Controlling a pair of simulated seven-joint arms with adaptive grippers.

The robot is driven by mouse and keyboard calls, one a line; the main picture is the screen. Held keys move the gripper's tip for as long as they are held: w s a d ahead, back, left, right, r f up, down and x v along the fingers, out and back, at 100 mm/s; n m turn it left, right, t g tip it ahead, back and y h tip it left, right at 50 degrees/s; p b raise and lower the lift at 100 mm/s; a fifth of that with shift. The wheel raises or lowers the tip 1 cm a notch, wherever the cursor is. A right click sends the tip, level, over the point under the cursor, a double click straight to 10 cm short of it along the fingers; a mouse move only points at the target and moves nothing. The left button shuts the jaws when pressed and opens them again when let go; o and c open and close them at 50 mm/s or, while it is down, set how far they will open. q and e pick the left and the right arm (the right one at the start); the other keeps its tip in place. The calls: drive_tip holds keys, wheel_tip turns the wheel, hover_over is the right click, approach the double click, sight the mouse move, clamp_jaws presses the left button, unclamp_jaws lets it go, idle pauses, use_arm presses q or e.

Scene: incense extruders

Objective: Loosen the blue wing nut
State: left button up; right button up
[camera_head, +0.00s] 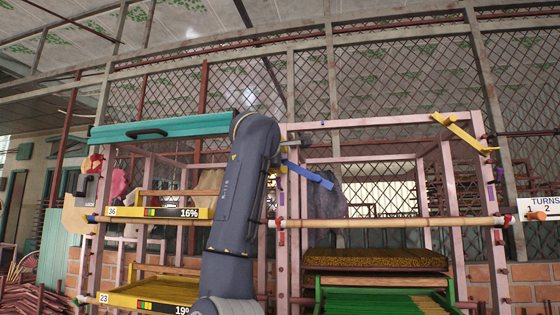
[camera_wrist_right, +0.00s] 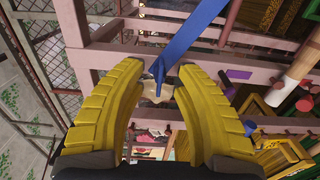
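The blue wing nut (camera_head: 312,175) has a long flat blue arm that slopes down to the right from a pink post in the head view. In the right wrist view the blue wing nut (camera_wrist_right: 190,42) reaches from the top edge down to a small hub between my fingertips. My right gripper (camera_wrist_right: 162,68) has its two yellow fingers spread on either side of that hub, with what looks like a gap on each side. In the head view my right gripper (camera_head: 284,148) is mostly hidden behind my grey arm. My left gripper is not in view.
A yellow wing-shaped bar (camera_head: 465,132) sits on the right post. A "TURNS 2" sign (camera_head: 540,209) hangs at the right. A wooden rod (camera_head: 390,223) crosses below. Yellow trays (camera_head: 150,212) stand left and a green tray (camera_head: 445,285) lower right. Pink frame bars surround the work area.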

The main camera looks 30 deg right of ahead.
drive_tip(key=shift+w+d, duration=0.3)
drive_tip(key=shift+w, duration=0.05)
drive_tip(key=shift+c, duration=0.5)
clamp_jaws()
